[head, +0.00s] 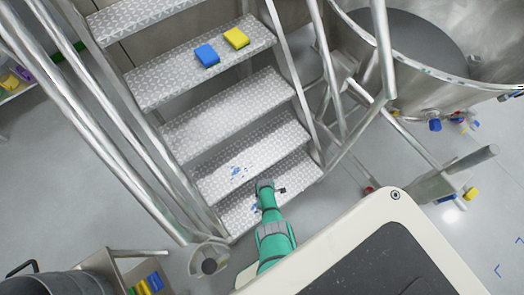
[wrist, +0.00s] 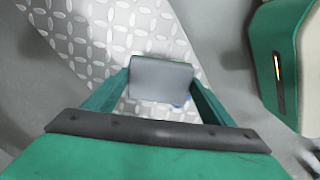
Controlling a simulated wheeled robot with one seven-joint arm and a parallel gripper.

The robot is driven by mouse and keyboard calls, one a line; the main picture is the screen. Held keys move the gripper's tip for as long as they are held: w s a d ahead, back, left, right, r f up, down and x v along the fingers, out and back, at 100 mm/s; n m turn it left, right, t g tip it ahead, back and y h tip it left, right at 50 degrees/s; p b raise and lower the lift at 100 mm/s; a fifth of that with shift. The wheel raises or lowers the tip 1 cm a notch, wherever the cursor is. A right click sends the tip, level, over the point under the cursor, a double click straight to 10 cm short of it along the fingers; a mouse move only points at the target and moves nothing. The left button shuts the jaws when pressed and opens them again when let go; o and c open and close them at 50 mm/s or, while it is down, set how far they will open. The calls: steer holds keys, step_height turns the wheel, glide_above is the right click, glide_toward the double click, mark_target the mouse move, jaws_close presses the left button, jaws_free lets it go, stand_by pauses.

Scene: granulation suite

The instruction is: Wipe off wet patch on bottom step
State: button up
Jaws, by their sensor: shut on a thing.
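My gripper (wrist: 160,84) is shut on a grey block-shaped pad (wrist: 161,77), whose sides sit between the two green fingers. In the head view my gripper (head: 267,186) reaches over the bottom step (head: 295,172) of a metal staircase, near its left-middle part. A blue wet patch (head: 254,207) shows on the bottom step just left of my gripper, partly hidden by the arm. A bit of blue (wrist: 181,104) also shows just below the pad in the wrist view. I cannot tell whether the pad touches the step.
More blue marks (head: 237,171) lie on the step above. A blue sponge (head: 207,55) and a yellow sponge (head: 236,38) rest on a higher step. Metal handrails (head: 110,120) flank the stairs. A large steel vessel (head: 430,95) stands right. Open floor (head: 345,185) lies right of the stairs.

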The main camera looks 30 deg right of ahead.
steer(key=shift+f, duration=0.1)
steer(key=shift+s+a+f, duration=0.1)
steer(key=shift+a, duration=1.5)
steer(key=shift+s+a+f, duration=0.1)
steer(key=shift+a, duration=1.5)
steer(key=shift+w+a, duration=0.1)
steer(key=shift+a, duration=0.6)
steer(key=shift+w+a, duration=0.1)
steer(key=shift+w, duration=0.05)
steer(key=shift+d+f, duration=0.1)
steer(key=shift+d, duration=1.85)
steer(key=shift+w+d+f, duration=0.1)
steer(key=shift+d, duration=2.05)
steer(key=shift+a+f, duration=0.1)
